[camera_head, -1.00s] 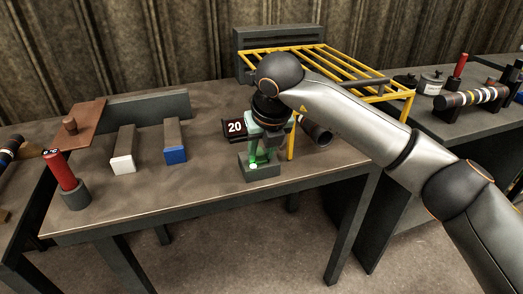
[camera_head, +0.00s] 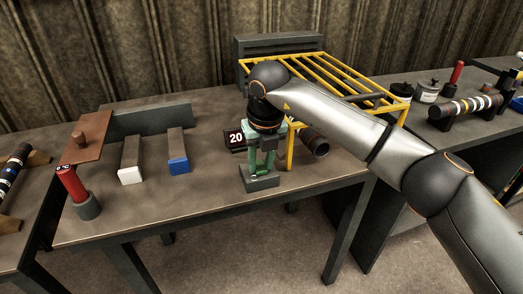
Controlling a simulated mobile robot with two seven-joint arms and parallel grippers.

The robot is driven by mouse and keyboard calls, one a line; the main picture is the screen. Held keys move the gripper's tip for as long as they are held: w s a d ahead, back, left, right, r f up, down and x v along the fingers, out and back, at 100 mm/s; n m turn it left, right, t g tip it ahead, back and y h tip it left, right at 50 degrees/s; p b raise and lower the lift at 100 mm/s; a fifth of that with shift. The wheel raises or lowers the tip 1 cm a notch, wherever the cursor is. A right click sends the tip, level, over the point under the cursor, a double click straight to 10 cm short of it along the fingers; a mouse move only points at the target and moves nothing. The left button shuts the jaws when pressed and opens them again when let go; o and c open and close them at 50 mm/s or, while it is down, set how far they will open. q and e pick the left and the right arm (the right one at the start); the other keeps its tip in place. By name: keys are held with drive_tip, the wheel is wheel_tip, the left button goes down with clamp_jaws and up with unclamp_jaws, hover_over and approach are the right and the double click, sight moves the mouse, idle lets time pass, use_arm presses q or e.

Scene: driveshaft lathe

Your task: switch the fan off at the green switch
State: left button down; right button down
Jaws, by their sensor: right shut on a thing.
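The fingers and arm hide part of the switch. No bright glow shows at it. I cannot tell for sure which thing is the fan. My left gripper is not in view.
A yellow barred frame (camera_head: 308,72) and a dark open-ended cylinder (camera_head: 316,146) are close behind and right of the box. A black "20" sign (camera_head: 235,138) stands left.

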drive_tip(key=shift+w+a+r+g+p, duration=0.15)
drive_tip(key=shift+g+p, duration=0.35)
drive_tip(key=shift+p, duration=0.5)
drive_tip(key=c, duration=0.8)
unclamp_jaws()
drive_tip(key=shift+o, duration=1.2)
wheel_tip(320, 180, up, 12)
drive_tip(key=s, duration=0.1)
drive_tip(key=shift+d+r, duration=0.2)
drive_tip(key=shift+d, duration=0.05)
drive_tip(key=shift+s, duration=0.1)
